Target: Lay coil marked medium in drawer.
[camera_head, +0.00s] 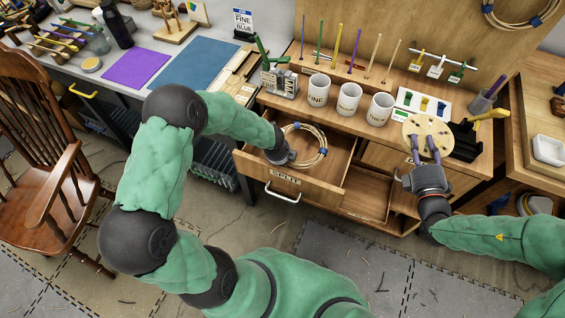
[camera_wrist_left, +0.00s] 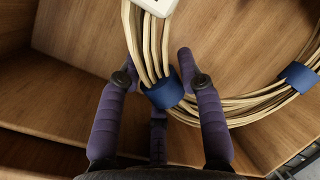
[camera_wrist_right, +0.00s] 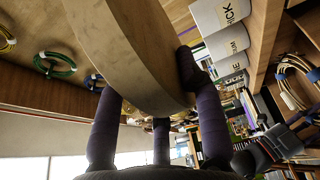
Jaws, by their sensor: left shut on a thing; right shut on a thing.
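A pale cane coil (camera_head: 323,150) with blue ties lies in the open drawer (camera_head: 332,187), whose front label seems to read SPLIT. In the left wrist view the coil (camera_wrist_left: 240,112) has a white tag (camera_wrist_left: 157,5); its text is not readable. My left gripper (camera_head: 284,157) reaches into the drawer; its purple fingers (camera_wrist_left: 158,82) are shut on the coil beside a blue tie (camera_wrist_left: 166,93). My right gripper (camera_head: 424,150) is shut on the rim of a round wooden disc with holes (camera_head: 428,134), above the right of the bench; its thick edge fills the right wrist view (camera_wrist_right: 125,50).
White mugs (camera_head: 318,89) and a small grey device (camera_head: 279,80) stand behind the drawer. An open compartment (camera_head: 367,196) lies right of it. A rocking chair (camera_head: 40,170) stands at left. Another coil (camera_head: 520,10) hangs on the back panel.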

